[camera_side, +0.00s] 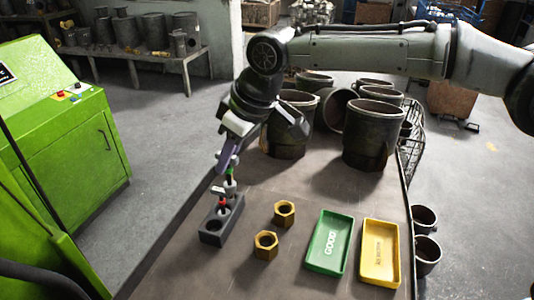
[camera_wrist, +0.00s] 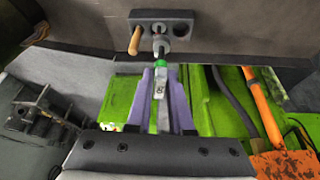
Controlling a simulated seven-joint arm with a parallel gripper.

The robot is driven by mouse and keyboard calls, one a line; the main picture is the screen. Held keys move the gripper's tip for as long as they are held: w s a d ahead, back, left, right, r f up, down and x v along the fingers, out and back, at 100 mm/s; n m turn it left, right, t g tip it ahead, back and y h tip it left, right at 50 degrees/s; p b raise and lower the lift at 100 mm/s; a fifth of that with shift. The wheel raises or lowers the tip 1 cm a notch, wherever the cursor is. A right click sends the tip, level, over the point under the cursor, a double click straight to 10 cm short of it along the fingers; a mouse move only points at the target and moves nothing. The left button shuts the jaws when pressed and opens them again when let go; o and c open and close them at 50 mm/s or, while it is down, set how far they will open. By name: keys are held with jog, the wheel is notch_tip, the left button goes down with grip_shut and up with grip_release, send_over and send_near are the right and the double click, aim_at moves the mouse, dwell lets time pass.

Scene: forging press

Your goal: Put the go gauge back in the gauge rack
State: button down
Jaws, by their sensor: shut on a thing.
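The go gauge, with a green band, is held between the fingers of my gripper (camera_side: 227,168); the band (camera_wrist: 161,65) and a pale body with a label show in the wrist view. My gripper (camera_wrist: 160,85) is shut on it. The gauge rack (camera_side: 210,238) is a dark grey block with round holes, on the table. The rack (camera_wrist: 172,16) is seen beyond the gauge in the wrist view. The gauge's metal end lines up with the rack's middle; I cannot tell whether it touches. An orange-brown handle (camera_wrist: 135,40) stands at the rack's left end there. The right hole is empty.
Two brass hex nuts (camera_side: 284,213) (camera_side: 265,245) lie right of the rack. A green tray (camera_side: 329,243) and a yellow tray (camera_side: 380,253) lie further right. Large dark cylinders (camera_side: 372,135) stand behind. The green press (camera_side: 70,140) is on the left, across a floor gap.

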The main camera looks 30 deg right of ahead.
jog(key=a+f, duration=0.4)
jog(key=f, duration=0.2)
jog(key=shift+s+a+f+n, duration=0.15)
jog(key=shift+a+f+n, duration=0.15)
jog(key=shift+n, duration=0.1)
jog(key=shift+f, duration=1.85)
dwell(1.3)
jog(key=c, duration=0.7)
grip_release()
jog(key=shift+c, duration=0.2)
jog(key=shift+g, duration=0.3)
